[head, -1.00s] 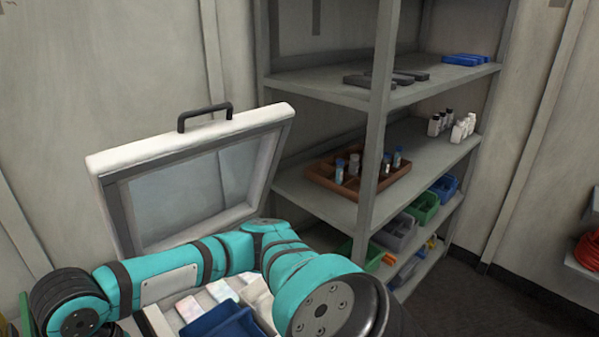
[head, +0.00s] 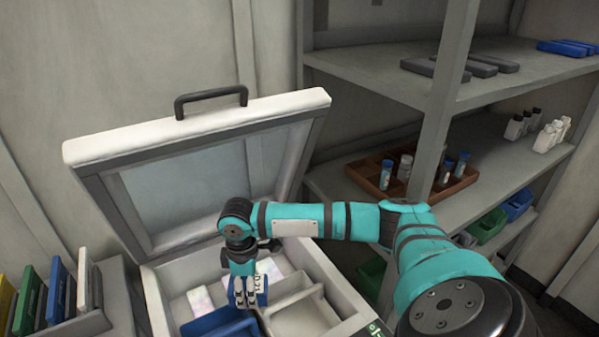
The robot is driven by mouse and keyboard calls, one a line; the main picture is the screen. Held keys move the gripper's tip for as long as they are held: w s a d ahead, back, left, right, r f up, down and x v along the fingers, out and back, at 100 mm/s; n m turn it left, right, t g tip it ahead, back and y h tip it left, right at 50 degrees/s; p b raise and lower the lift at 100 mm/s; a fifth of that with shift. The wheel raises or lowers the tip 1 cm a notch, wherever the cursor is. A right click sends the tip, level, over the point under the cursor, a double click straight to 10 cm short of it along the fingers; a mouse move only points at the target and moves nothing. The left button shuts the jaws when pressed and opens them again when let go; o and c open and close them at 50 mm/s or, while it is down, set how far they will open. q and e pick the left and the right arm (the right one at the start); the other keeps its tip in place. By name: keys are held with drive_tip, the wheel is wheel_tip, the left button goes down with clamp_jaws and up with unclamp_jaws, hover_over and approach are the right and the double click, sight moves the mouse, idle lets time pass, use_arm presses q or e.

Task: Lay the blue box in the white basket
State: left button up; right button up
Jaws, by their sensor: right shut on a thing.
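My right gripper (head: 244,298) points down inside the open white chest, shut on a small blue box (head: 263,297) with a white label. The fingers partly hide the box. The white basket (head: 303,318) is in the chest's right part, just right of and below the held box in the picture. The box appears to be over the boundary between the blue basket (head: 215,325) and the white basket; its exact height above them I cannot tell. My left gripper is not in view.
The chest's lid (head: 200,130) stands raised behind my arm. Pale packages (head: 205,297) lie in the chest. Coloured upright folders (head: 60,290) stand at left. A grey shelf unit (head: 440,120) with a brown tray (head: 430,190) of bottles is at right.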

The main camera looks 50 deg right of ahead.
sight(286, 310)
drive_tip(key=w+d+f+n+b, duration=0.2)
drive_tip(key=d+f+n+b, duration=0.3)
drive_tip(key=d+f, duration=0.85)
wheel_tip(286, 310, down, 11)
drive_tip(key=b, duration=1.1)
drive_tip(key=shift+s+f, duration=0.15)
drive_tip(key=o, duration=1)
